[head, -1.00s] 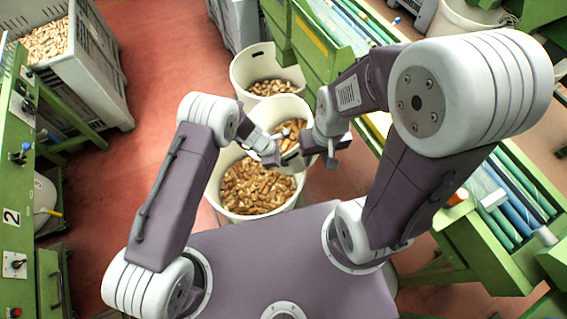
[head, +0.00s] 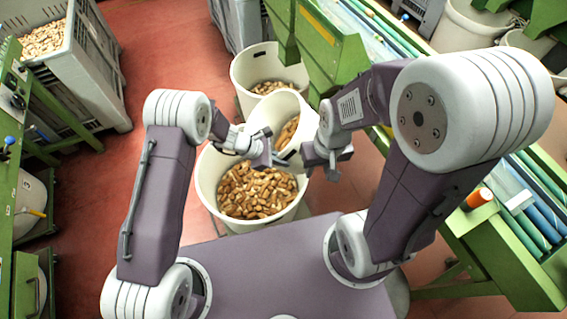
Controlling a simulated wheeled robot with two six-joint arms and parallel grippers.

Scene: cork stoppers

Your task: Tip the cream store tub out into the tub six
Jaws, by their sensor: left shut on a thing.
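A cream tub (head: 262,113) with corks inside is held tilted, its mouth toward the near side, over the back rim of a larger cream tub (head: 207,183). My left gripper (head: 268,157) is shut on the held tub at its near left rim. The larger tub stands on the floor in front of my base, with many corks (head: 255,190) in it. I cannot read a number on either tub. My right gripper (head: 328,168) is just right of the held tub; whether its fingers are open or touch the rim is unclear.
Another cream tub (head: 243,75) with corks stands behind. A grey crate (head: 90,75) of corks is at the far left. Green machinery (head: 335,50) borders the right, another green machine the left. Red floor (head: 165,60) between is clear.

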